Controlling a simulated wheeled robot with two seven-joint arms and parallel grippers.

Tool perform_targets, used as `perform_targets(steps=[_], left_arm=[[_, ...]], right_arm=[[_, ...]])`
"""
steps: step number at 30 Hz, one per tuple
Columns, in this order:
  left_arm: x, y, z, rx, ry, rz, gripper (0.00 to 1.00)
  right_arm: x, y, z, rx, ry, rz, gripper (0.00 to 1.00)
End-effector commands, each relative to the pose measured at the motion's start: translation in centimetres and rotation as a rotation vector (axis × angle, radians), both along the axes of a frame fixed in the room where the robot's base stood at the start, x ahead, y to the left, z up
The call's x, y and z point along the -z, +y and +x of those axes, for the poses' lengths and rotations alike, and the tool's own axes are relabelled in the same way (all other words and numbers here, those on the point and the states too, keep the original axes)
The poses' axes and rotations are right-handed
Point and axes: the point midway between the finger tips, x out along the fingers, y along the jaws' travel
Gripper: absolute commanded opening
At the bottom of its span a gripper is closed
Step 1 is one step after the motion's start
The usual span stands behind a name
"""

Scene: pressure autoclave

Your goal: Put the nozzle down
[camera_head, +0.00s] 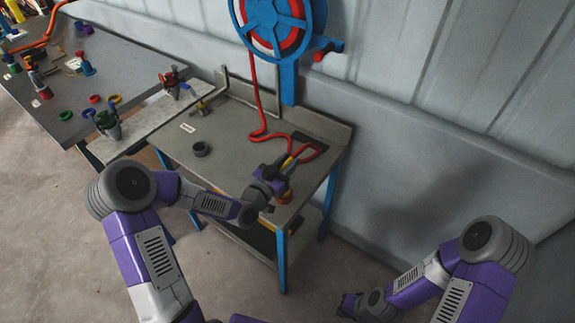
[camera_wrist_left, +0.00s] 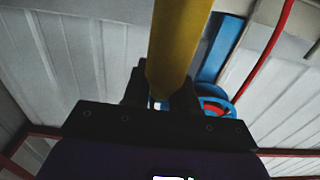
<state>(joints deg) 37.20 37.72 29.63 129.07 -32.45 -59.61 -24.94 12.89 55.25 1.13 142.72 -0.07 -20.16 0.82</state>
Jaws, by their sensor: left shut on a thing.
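My left gripper (camera_head: 278,172) is over the front right part of the small grey table (camera_head: 228,137). It is shut on the yellow nozzle (camera_head: 289,161), whose yellow body stands between the fingers in the left wrist view (camera_wrist_left: 178,45). The red hose (camera_head: 262,134) runs down from the blue reel and loops on the table near the nozzle. Whether the nozzle touches the tabletop is hidden by the gripper. My right gripper (camera_head: 348,304) hangs low at the bottom, away from the table; its fingers are too small and dark to read.
A blue and red hose reel (camera_head: 276,25) stands behind the table. A dark ring (camera_head: 202,149) lies on the table's left part. An orange-brown round piece (camera_head: 285,197) is just below my left gripper. A grey bench (camera_head: 122,60) with several fittings stands at left.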

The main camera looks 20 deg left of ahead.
Motion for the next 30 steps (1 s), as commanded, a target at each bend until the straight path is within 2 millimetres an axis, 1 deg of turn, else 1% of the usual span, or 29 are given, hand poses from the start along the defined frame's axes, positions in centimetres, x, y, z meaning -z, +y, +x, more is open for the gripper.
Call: perform_targets(steps=[1, 8, 12, 13, 17, 18, 26, 30], left_arm=[[0.36, -0.01, 0.03, 0.000, -0.002, -0.001, 0.00], [0.22, -0.01, 0.04, 0.000, -0.004, 0.001, 0.00], [0.64, -0.01, 0.04, 0.000, -0.004, 0.001, 0.00], [0.64, 0.00, 0.02, 0.000, -0.001, 0.001, 0.30], [0.55, -0.01, 0.02, 0.000, -0.001, 0.001, 0.50], [0.54, -0.01, 0.02, 0.000, -0.001, 0.001, 0.53], [0.49, 0.00, 0.02, 0.000, -0.001, 0.001, 0.53], [0.07, 0.11, -0.17, -0.001, -0.001, 0.002, 0.53]], right_arm=[[0.16, 0.00, 0.01, 0.000, 0.000, 0.000, 0.00], [0.10, 0.00, 0.02, 0.000, 0.000, 0.000, 0.00], [0.62, 0.00, 0.02, 0.000, 0.000, 0.000, 0.00], [0.55, 0.00, 0.01, 0.000, 0.000, 0.000, 0.00], [0.46, 0.00, 0.01, 0.000, 0.000, 0.000, 0.00], [0.46, 0.00, 0.01, 0.000, 0.000, 0.000, 0.00], [0.41, 0.00, 0.01, 0.000, 0.000, 0.000, 0.00], [-0.16, 0.00, 0.01, 0.000, 0.000, 0.000, 0.00]])
